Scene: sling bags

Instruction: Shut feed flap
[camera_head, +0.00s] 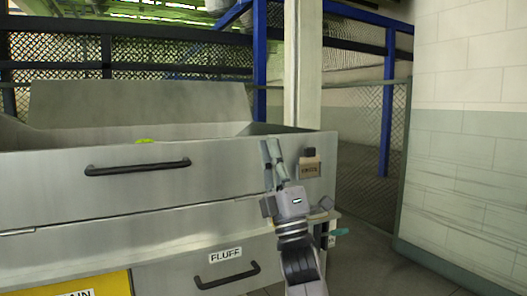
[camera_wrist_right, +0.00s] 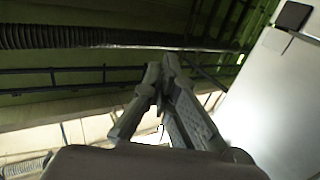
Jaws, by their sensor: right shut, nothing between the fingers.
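A large brushed-steel machine fills the left of the head view. Its upper front panel (camera_head: 60,183), with a black bar handle (camera_head: 138,168), looks like the feed flap; the trough behind its top edge is open from above. A plain steel plate (camera_head: 140,103) stands upright, leaning slightly, behind the trough. My right gripper (camera_head: 271,143) points up in front of the panel's right end, its fingers shut and empty. It also shows in the wrist view (camera_wrist_right: 165,70), fingertips together with nothing between them. I cannot tell whether it touches the panel. My left gripper is out of view.
A small labelled tag with a dark knob (camera_head: 309,165) sits right of my gripper. Below is a drawer labelled FLUFF with a black handle (camera_head: 227,275). A yellow-green item (camera_head: 145,140) shows in the trough. A mesh fence and block wall (camera_head: 465,150) bound the right.

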